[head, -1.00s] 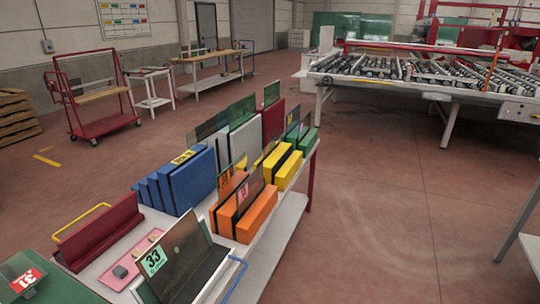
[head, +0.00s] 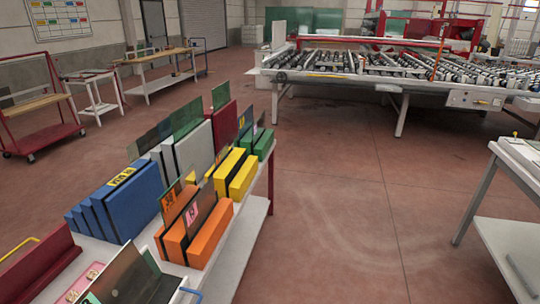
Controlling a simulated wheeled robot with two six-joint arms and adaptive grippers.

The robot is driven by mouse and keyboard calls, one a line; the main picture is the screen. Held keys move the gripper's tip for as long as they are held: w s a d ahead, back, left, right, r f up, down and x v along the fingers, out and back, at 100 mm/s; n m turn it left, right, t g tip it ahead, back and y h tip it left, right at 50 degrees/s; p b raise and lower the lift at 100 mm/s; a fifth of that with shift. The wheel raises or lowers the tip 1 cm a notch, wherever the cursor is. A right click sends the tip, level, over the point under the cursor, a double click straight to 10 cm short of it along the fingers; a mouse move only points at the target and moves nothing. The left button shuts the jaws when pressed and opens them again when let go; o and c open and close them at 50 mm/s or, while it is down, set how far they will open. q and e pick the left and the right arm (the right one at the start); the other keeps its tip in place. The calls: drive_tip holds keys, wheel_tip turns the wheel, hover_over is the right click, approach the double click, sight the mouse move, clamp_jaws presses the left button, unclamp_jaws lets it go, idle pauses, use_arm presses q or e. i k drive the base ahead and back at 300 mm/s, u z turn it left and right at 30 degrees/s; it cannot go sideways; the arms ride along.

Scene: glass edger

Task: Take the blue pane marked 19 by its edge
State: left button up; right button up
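No pane that looks plainly blue can be made out in the head view. A dark, see-through pane (head: 205,207) stands upright between orange blocks (head: 211,235); a pink label (head: 190,214) near it has a number that may be 19, too small to be sure. Another pane with an orange label (head: 168,200) stands just behind it. Blue blocks (head: 135,203) with a yellow label (head: 122,176) stand to the left; that label is not readable. Neither of my grippers is in view.
The rack table (head: 228,265) also bears grey, dark red, yellow (head: 243,177) and green blocks. A roller machine (head: 390,70) stands at the back right, another table (head: 500,245) at the right. The red floor (head: 330,200) between is clear.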

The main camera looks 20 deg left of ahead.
sight(222, 156)
drive_tip(key=z, duration=0.35)
drive_tip(key=i, duration=1.85)
drive_tip(key=u, duration=1)
